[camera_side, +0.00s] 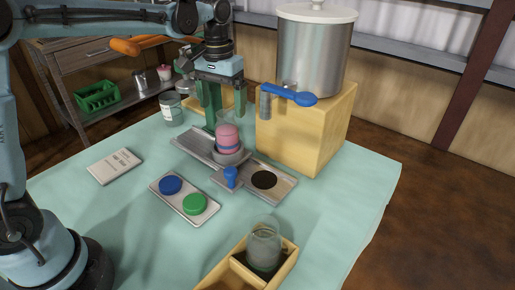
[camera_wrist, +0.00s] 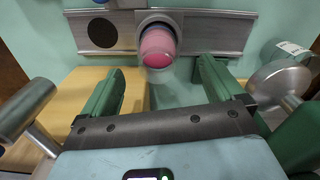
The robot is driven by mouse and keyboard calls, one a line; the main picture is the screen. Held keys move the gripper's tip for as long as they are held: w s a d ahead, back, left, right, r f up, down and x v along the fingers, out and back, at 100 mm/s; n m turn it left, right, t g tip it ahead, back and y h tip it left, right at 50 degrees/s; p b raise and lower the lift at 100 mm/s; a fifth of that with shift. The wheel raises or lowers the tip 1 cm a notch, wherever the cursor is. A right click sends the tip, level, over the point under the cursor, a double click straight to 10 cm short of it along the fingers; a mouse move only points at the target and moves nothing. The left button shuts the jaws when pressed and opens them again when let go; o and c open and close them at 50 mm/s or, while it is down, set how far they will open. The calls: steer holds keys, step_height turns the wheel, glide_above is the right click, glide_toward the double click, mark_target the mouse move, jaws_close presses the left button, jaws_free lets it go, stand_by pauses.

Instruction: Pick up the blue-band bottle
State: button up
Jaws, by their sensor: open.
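The bottle (camera_side: 228,140) has a pink body with a blue band around it. It stands in a round socket of a grey metal plate (camera_side: 190,142), its lower part hidden. In the wrist view the bottle (camera_wrist: 158,45) appears between and beyond my fingertips, with its pink top toward the camera and a bluish edge behind. My gripper (camera_side: 227,113) has green fingers pointing down just above and behind the bottle. In the wrist view my gripper (camera_wrist: 160,66) is open, with nothing held.
A wooden block (camera_side: 310,135) carrying a metal pot (camera_side: 312,55) and a blue-ended handle (camera_side: 290,94) stands close right. A labelled jar (camera_side: 171,110) stands behind left. Blue (camera_side: 171,185) and green (camera_side: 194,204) discs lie in front. A glass jar (camera_side: 264,245) sits in a wooden box.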

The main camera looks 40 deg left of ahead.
mark_target(226, 113)
steer(key=shift+w+d+f, duration=0.1)
steer(key=shift+w+f, duration=0.05)
steer(key=shift+f, duration=1.5)
steer(key=shift+w+d+f, duration=0.1)
steer(key=shift+w+f, duration=0.05)
steer(key=shift+f, duration=1.45)
steer(key=c, duration=1.5)
steer(key=shift+r, duration=0.2)
